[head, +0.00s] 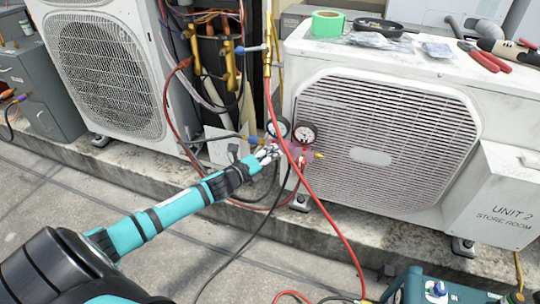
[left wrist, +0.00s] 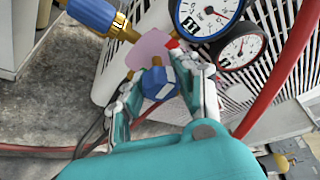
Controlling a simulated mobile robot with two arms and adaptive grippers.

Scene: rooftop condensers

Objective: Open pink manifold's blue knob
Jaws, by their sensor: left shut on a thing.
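The pink manifold (left wrist: 150,50) shows behind the blue knob (left wrist: 158,83) in the left wrist view. In the head view, the manifold (head: 296,167) hangs in front of the right condenser, partly hidden by my gripper and a red hose. My left gripper (left wrist: 163,86) is shut on the blue knob, with one finger on each side of it. In the head view, my left gripper (head: 268,154) reaches in from the left and hides the knob. A blue-rimmed gauge (left wrist: 205,12) and a red-rimmed gauge (left wrist: 241,46) sit on the manifold. My right gripper is out of view.
A red hose (head: 320,205) passes close in front of the manifold. The right condenser (head: 350,60) carries green tape (head: 328,23), a black pan (head: 378,27) and red-handled pliers (head: 478,57). The left condenser (head: 100,70) stands beside brass valves (head: 230,65). A teal machine (head: 440,290) stands at bottom right.

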